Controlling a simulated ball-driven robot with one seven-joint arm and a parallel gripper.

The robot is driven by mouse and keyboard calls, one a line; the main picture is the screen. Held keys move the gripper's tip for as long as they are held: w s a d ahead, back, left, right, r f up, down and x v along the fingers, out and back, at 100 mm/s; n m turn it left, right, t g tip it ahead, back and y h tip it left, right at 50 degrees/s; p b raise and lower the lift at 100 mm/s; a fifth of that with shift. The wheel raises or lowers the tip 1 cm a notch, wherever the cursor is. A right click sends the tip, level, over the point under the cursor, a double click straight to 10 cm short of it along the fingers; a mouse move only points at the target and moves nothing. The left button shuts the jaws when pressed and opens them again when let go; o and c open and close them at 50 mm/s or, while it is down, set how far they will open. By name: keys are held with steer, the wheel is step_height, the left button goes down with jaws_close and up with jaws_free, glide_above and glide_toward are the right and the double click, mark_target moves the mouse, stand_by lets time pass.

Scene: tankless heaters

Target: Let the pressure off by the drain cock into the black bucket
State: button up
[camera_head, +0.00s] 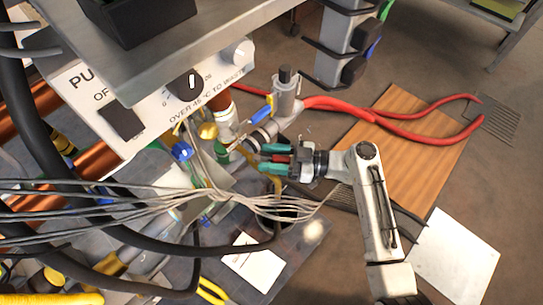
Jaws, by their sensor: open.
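My gripper (267,158) is at the middle of the view, its teal-tipped fingers pointing left toward the crowded pipework. It is open, and a red part shows between or just behind its fingers; I cannot tell whether it touches them. A grey metal fitting with a blue lever (262,112) stands just above the gripper. A yellow knob (208,130) and a blue knob (182,152) sit on the pipework to the left. I cannot tell which of these is the drain cock.
A bundle of thin grey cables (120,200) crosses left of the gripper, with thick black hoses. A control panel (165,95) overhangs the pipework. Long red handles (390,118) lie across a brown board (395,155). Open floor shows at right.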

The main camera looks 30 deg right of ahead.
steer(key=shift+c, duration=0.2)
jaws_close()
stand_by(0.4)
